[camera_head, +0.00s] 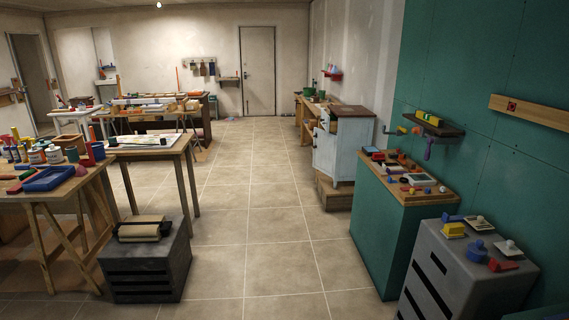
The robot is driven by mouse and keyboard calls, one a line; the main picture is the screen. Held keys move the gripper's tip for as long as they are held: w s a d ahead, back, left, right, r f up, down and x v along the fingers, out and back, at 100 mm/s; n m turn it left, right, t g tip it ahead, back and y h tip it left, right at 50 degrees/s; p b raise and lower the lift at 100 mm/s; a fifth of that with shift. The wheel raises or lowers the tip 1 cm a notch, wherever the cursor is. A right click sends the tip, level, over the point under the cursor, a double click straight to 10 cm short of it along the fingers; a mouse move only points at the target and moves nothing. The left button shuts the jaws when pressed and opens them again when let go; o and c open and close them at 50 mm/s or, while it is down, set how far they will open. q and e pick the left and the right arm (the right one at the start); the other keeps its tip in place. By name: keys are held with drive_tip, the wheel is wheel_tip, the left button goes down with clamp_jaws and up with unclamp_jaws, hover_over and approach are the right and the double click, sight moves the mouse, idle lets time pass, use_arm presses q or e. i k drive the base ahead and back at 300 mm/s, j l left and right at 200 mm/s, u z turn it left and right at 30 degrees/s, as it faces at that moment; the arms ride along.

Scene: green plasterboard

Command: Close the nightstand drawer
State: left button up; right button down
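A pale, worn blue-white cabinet (346,152) with a dark brown top stands against the right wall in the middle distance. It looks like the nightstand. Near the top of its left-facing front, a small part (324,122) seems to stick out, which may be a drawer partly open. The distance and angle make it hard to tell how far. Neither of my grippers is in view.
A tiled floor aisle (235,200) runs clear down the middle to a grey door (257,70). At left are cluttered worktables (40,190) and a grey crate (150,272). At right, a green cabinet (385,225) and a grey unit (455,285) stand nearer than the nightstand.

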sight(332, 126)
drive_tip(key=i, duration=4.9)
drive_tip(key=i+z, duration=0.2)
drive_tip(key=i, duration=0.3)
drive_tip(key=i+j+z, duration=0.2)
drive_tip(key=i, duration=0.25)
drive_tip(key=i+j+z, duration=0.2)
drive_tip(key=i, duration=0.25)
